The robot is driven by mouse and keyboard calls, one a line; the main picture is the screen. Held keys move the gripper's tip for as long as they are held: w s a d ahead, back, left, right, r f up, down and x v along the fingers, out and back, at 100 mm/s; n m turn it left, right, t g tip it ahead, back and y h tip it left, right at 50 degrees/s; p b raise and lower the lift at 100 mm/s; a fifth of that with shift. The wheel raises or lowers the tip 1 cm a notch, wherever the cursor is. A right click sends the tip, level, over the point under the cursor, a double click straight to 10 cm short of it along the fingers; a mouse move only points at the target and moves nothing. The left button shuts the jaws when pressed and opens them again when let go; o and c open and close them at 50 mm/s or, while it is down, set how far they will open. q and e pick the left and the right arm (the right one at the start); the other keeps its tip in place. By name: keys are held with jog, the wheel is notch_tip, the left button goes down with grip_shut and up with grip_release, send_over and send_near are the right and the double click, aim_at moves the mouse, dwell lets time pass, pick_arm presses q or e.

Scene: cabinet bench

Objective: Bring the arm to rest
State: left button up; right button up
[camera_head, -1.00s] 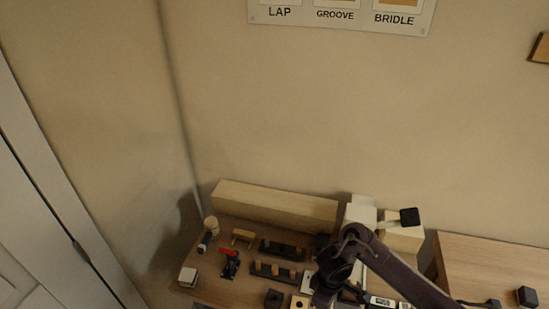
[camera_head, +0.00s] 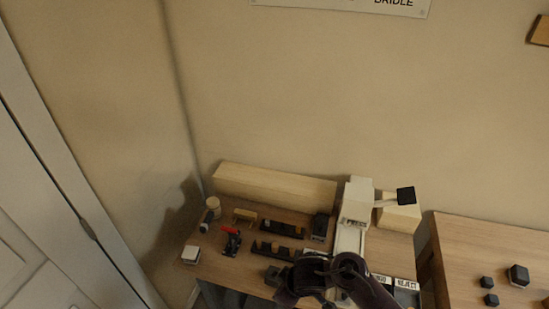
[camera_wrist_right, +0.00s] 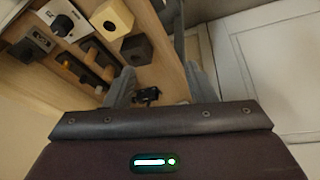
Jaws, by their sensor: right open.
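My right arm (camera_head: 345,276) comes in at the bottom of the head view, folded low over the front edge of the bench. Its gripper is hidden in that view. In the right wrist view my right gripper (camera_wrist_right: 159,80) is open, its two grey fingers apart with nothing held between them. Beyond the fingers the bench top and its front edge show. My left gripper is in neither view.
A second table (camera_head: 460,245) stands at the right. White cabinet doors (camera_head: 60,200) are at the left.

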jog(key=s+d+r+m+h, duration=0.1)
jog(key=s+d+r+m, duration=0.45)
jog(key=d, duration=0.25)
jog(key=s+d+r+m+h, duration=0.1)
jog(key=s+d+r+m, duration=0.3)
jog(key=s+d+r, duration=0.4)
notch_tip(320, 180, down, 39)
jog(key=g+b, duration=0.1)
jog(key=b, duration=0.7)
jog(key=s+d+f+b, duration=0.2)
jog(key=s+f+b, duration=0.1)
jog(key=s+f, duration=0.7)
jog(key=s+d+f+n+g+b, duration=0.1)
jog(key=s+d+f+b, duration=0.1)
jog(key=s+f, duration=0.8)
notch_tip(320, 180, down, 5)
jog(key=shift+s+r+h+b, duration=0.2)
jog(key=shift+s+h+b, duration=0.1)
jog(key=shift+b, duration=0.25)
